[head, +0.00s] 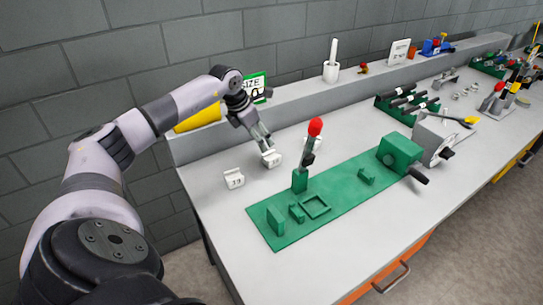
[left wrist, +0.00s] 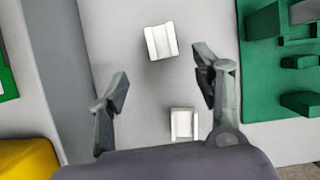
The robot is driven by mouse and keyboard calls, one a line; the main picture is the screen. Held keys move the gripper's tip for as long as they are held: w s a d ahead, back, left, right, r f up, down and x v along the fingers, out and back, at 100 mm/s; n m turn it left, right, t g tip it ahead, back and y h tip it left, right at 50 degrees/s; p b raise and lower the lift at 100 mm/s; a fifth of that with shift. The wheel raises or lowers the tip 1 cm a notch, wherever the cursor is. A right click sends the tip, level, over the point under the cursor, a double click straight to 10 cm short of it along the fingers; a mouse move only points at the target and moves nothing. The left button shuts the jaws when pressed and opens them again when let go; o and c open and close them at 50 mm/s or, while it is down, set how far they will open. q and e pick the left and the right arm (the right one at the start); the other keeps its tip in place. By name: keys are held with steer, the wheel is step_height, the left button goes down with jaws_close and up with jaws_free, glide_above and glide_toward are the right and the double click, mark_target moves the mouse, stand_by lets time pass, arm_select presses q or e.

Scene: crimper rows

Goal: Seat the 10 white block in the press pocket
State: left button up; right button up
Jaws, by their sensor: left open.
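Three small white blocks stand on the grey bench in the head view: one at the left (head: 234,179), one under my left gripper (head: 271,159), and one (head: 313,144) partly behind the red-knobbed lever. The front two carry dark numbers too small to read surely, so I cannot tell which is the 10. My left gripper (head: 265,142) is open, its fingers just above the middle block. In the left wrist view, one white block (left wrist: 161,43) lies ahead between the fingertips and another (left wrist: 184,123) lies nearer the palm. The square press pocket (head: 316,206) on the green base looks empty.
The green base plate (head: 277,235) bears a red-knobbed lever (head: 315,127) and several green pieces. A green-framed size sign (head: 259,84) stands behind my gripper, partly covered. A yellow object (head: 199,119) lies beside my arm. A mortar (head: 331,70) stands on the back ledge.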

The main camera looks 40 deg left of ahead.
mark_target(271, 157)
arm_select(q)
steer(key=b+x, duration=0.1)
steer(key=x, duration=0.3)
steer(key=b+x, duration=0.4)
steer(key=x, duration=0.1)
steer(key=shift+w+d+f, duration=0.1)
steer(key=shift+d, duration=0.05)
arm_select(e)
step_height(271, 157, down, 6)
steer(key=shift+r, duration=0.1)
arm_select(q)
steer(key=shift+c, duration=0.5)
steer(key=c, duration=1.2)
steer(key=shift+r, duration=0.2)
